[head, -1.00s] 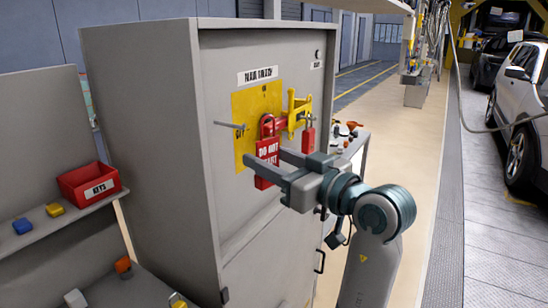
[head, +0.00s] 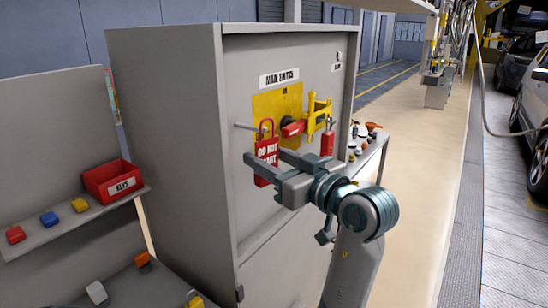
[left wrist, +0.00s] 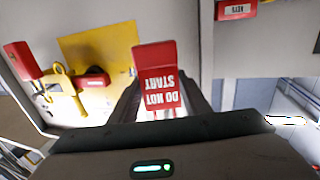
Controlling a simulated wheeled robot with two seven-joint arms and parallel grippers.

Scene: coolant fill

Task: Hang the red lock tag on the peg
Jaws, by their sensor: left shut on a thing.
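The red "DO NOT START" lock tag (head: 265,150) has a thin red loop at its top and hangs roughly upright before the cabinet door. My left gripper (head: 263,156) is shut on it; the tag also shows between the fingers in the left wrist view (left wrist: 162,95). My right gripper is not in view.
A yellow hasp (head: 318,113) with a red padlock (head: 327,145) and a red switch handle (head: 293,129) sit just right of the tag. A red KEYS bin (head: 112,181) and coloured blocks stand on the left shelf. The grey cabinet door (head: 290,235) is clear below.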

